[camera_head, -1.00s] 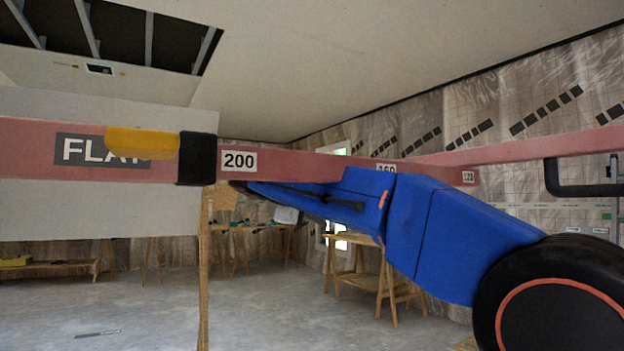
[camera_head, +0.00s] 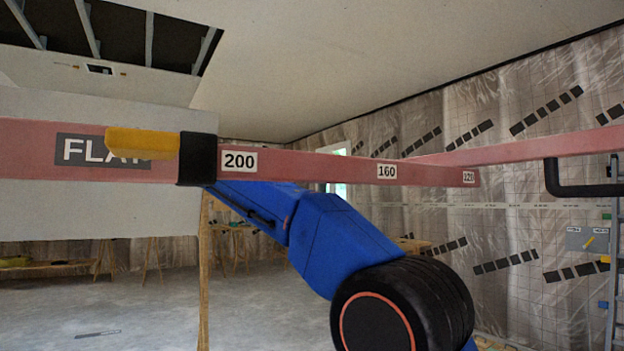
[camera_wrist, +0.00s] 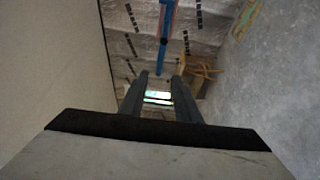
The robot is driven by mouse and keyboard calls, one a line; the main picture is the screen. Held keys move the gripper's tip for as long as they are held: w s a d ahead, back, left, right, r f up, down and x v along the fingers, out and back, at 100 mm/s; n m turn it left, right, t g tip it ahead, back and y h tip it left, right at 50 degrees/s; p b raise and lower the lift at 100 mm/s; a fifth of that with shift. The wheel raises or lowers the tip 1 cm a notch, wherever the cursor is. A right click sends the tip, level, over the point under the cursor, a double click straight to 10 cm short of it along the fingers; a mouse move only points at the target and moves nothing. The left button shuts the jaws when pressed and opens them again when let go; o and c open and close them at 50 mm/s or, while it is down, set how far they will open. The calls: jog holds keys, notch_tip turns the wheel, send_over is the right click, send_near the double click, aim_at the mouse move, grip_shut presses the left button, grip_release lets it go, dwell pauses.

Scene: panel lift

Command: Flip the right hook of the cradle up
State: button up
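The cradle's pink-red beam (camera_head: 330,168) crosses the head view, with FLAT, 200, 160 and 120 labels. A yellow piece (camera_head: 142,142) with a black sleeve (camera_head: 198,159) sits on it at the left, lying level. A black bent bar (camera_head: 580,190) hangs from the other beam arm at the right; I cannot tell for sure which part is the right hook. My blue arm passes below and behind the beam, which hides my gripper in the head view. In the wrist view my gripper (camera_wrist: 159,82) has its two dark fingers apart, with nothing seen between them but distant background.
A pale panel (camera_head: 100,220) stands behind the beam at the left. A ladder (camera_head: 614,250) is at the right edge. Wooden trestles stand at the back. The floor (camera_head: 270,310) in the middle is clear. A blue bar (camera_wrist: 164,45) shows ahead in the wrist view.

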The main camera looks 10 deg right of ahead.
aim_at(309, 177)
jog(key=x, duration=1.2)
grip_shut()
